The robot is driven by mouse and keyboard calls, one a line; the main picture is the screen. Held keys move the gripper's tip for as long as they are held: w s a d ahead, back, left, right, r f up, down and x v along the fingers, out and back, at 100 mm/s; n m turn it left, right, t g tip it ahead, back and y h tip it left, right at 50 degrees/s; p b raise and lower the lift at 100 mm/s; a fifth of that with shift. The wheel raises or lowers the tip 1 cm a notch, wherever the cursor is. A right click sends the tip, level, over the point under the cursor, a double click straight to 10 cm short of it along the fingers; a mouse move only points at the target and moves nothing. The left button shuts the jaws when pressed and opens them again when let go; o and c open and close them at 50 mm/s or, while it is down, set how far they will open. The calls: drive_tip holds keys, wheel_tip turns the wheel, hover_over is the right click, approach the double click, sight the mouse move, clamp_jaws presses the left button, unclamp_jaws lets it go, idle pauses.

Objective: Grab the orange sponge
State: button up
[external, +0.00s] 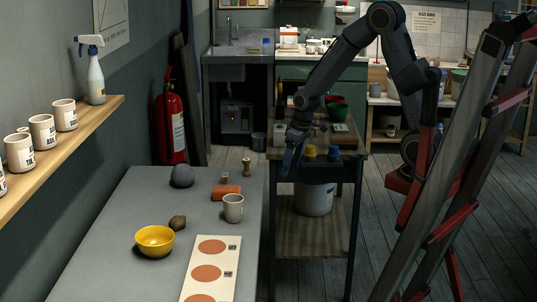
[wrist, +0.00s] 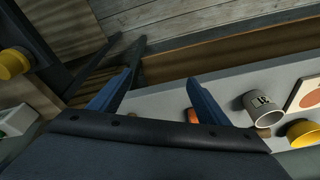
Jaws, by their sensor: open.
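The orange sponge (external: 226,191) is a small rust-orange block lying on the grey table near its far right part, just behind a pale grey cup (external: 233,208). In the wrist view a bit of orange (wrist: 193,116) shows beside the right finger; the rest is hidden by my gripper. My gripper (external: 288,165) hangs to the right of the table, over the gap by the wooden cart, well apart from the sponge. In the wrist view my gripper's two blue fingers (wrist: 157,78) are spread with nothing between them.
The grey table (external: 130,195) also holds a yellow bowl (external: 154,241), a brown lump (external: 177,222), a dark grey rounded stone (external: 182,176), small wooden pieces and a card with orange circles (external: 211,271). The cart (external: 352,152) carries jars. A ladder (external: 440,170) stands at right.

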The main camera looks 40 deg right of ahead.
sight(228, 188)
drive_tip(key=w+a+n, duration=0.1)
drive_tip(key=w+a, duration=0.2)
drive_tip(key=a, duration=0.3)
drive_tip(key=w+a+n+y, duration=0.1)
drive_tip(key=w+a+n, duration=0.1)
drive_tip(key=a, duration=0.4)
drive_tip(key=w+a+n+t+p, duration=0.1)
drive_tip(key=w+a, duration=0.3)
drive_tip(key=a, duration=0.2)
drive_tip(key=shift+w+a+f+y, duration=0.2)
drive_tip(key=shift+w+a+y, duration=0.05)
drive_tip(key=shift+y, duration=0.15)
drive_tip(key=shift+w+a+f+n, duration=0.1)
drive_tip(key=shift+a+f+n, duration=0.1)
drive_tip(key=shift+a+n, duration=0.1)
drive_tip(key=shift+p+x, duration=1.2)
drive_tip(key=shift+x, duration=2.4)
drive_tip(key=shift+w+d+f, duration=0.1)
drive_tip(key=shift+w, duration=0.05)
drive_tip(key=shift+c, duration=0.2)
drive_tip(key=c, duration=1.1)
